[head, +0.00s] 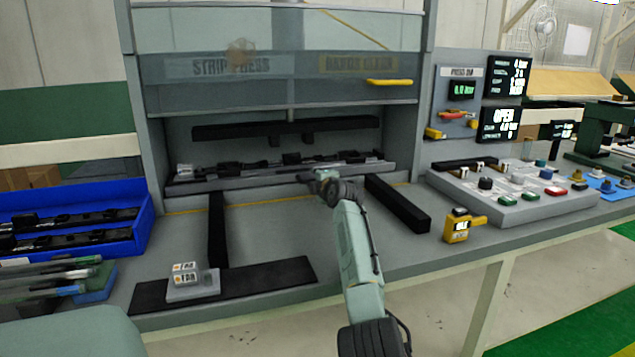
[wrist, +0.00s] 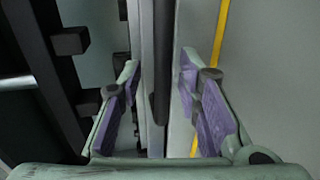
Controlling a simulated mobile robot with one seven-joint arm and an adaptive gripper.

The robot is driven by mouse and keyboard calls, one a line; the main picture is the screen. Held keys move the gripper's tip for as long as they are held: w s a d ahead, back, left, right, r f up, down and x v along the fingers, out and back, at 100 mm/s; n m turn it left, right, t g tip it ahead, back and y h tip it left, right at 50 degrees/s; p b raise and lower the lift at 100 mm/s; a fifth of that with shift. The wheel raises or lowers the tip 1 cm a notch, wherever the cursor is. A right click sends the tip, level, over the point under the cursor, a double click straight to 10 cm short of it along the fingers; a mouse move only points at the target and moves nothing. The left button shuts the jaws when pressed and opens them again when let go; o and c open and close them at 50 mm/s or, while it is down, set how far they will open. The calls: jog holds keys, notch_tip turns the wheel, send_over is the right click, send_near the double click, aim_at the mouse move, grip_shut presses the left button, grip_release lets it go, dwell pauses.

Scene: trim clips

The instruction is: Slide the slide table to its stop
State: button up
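The slide table (head: 285,181) is a long, narrow grey plate carrying black trim strips. It sits at the back of the press bay, below the black press bar (head: 285,128). Two black rails run forward from it, the left rail (head: 217,230) and the right rail (head: 398,203). My gripper (head: 318,180) is at the table's front edge, right of its middle. In the wrist view my gripper (wrist: 163,75) is open. A dark bar (wrist: 160,65), apparently the table's front handle, lies between the purple-padded fingers, with gaps on both sides. The grey table edge (wrist: 147,50) runs beside it.
The press guard (head: 280,75) is raised above the bay. A black strip (head: 255,283) with a small labelled block (head: 190,282) lies at the front left. A blue bin (head: 75,225) stands left, a control panel (head: 520,190) and yellow device (head: 460,226) right. The deck between the rails is clear.

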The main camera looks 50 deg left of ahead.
jog(key=shift+s+d+r, duration=0.15)
jog(key=shift+d, duration=0.55)
jog(key=v, duration=1)
jog(key=shift+s+d, duration=0.15)
jog(key=shift+s, duration=0.15)
